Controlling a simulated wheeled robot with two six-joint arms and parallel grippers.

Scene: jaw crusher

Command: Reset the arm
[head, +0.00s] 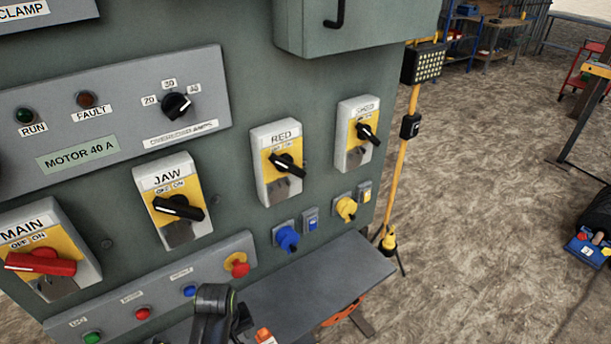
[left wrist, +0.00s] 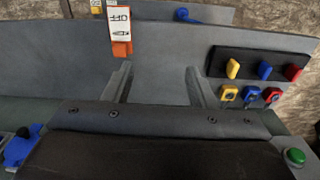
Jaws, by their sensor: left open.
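My left gripper (left wrist: 157,82) shows in the left wrist view with its two fingers wide apart. It is open, and nothing is held between the fingers. In the head view a dark part of my arm rises at the bottom edge in front of the button strip (head: 165,283); the fingers cannot be made out there. My right gripper is in neither view.
A grey shelf (head: 340,268) juts out below. A black rack (left wrist: 222,62) with coloured pieces lies right of my fingers. A yellow lamp stand (head: 401,150) stands right.

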